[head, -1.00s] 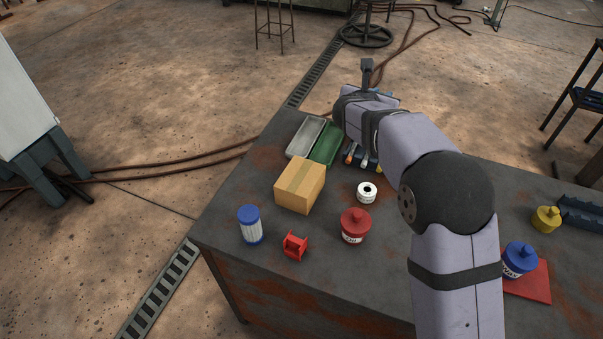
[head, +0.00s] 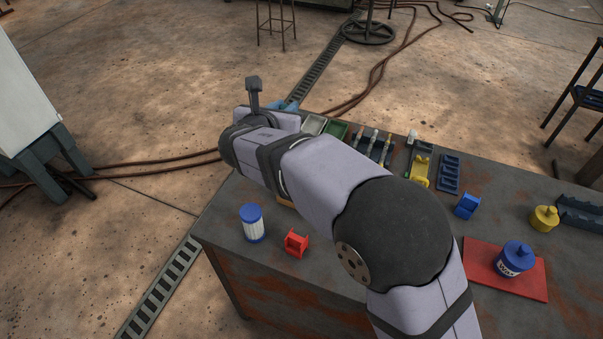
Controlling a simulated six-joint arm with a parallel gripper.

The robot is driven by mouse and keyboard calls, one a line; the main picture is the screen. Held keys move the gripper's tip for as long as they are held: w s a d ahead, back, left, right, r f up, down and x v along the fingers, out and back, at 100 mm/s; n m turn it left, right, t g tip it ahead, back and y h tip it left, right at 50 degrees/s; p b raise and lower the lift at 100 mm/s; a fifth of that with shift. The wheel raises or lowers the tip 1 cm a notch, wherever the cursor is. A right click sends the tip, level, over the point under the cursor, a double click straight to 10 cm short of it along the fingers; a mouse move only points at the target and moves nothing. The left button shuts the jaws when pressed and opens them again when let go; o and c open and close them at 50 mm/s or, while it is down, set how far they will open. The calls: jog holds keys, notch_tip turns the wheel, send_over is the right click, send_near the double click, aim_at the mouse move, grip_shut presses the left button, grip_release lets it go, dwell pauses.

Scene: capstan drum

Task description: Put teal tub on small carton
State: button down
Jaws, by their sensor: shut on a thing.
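The small carton (head: 285,203) is almost wholly covered by my arm in the head view; only a thin tan sliver of it shows below the forearm. A small blue-teal patch, which looks like the teal tub (head: 286,105), shows just beyond my wrist. My gripper's fingers are hidden behind the wrist, shut on the tub. The wrist is over the far left part of the table. The gap between tub and carton cannot be seen.
A blue-capped white cylinder (head: 252,223) and a red holder (head: 296,242) stand near the front left edge. A grey tray (head: 314,125) and a green tray (head: 336,131) lie at the back. A blue tub (head: 515,258) stands on a red mat (head: 480,265).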

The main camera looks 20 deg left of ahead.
jog(key=d, duration=0.1)
jog(key=d+f+m+h, duration=0.1)
jog(key=d, duration=0.1)
jog(key=shift+d+f, duration=0.1)
notch_tip(320, 180, down, 10)
jog(key=d+p, duration=0.1)
jog(key=shift+m+h+p, duration=0.3)
jog(key=shift+h, duration=0.1)
dwell(0.4)
jog(key=shift+w, duration=0.15)
jog(key=shift+f, duration=0.15)
jog(key=c, duration=1.6)
grip_release()
